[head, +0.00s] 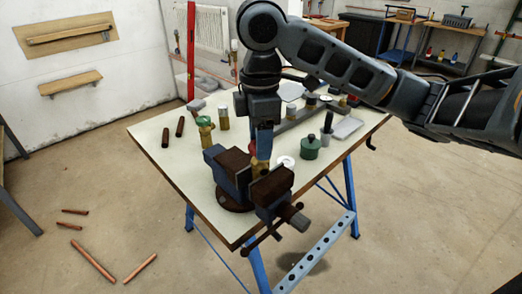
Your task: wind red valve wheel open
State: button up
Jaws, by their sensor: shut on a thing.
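A bench vise (234,172) stands at the near corner of the pale workbench. A brass valve body (259,168) is upright between its jaws. Just above it, a little of the red valve wheel (252,147) shows at the left of my gripper; the rest is hidden behind the fingers. My gripper (264,152) points straight down over the vise and is shut on the red wheel. How far the wheel is turned cannot be seen.
A brass valve with a green wheel (205,128), a brass fitting (224,117) and dark pipe pieces (180,126) stand left on the bench. A green tin (310,148) and a dark bottle (327,126) stand right. Copper pipes (92,261) lie on the floor.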

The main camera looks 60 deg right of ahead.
jog(key=n, duration=0.2)
jog(key=n+b, duration=0.1)
jog(key=n, duration=0.1)
jog(key=shift+f, duration=0.35)
jog(key=n+b, duration=0.2)
jog(key=n, duration=0.2)
jog(key=n+b, duration=0.1)
jog(key=n, duration=0.3)
jog(key=shift+r+n+b, duration=0.15)
jog(key=shift+n+b, duration=0.35)
jog(key=shift+n, duration=0.7)
jog(key=o, duration=1.1)
jog(key=shift+r, duration=0.15)
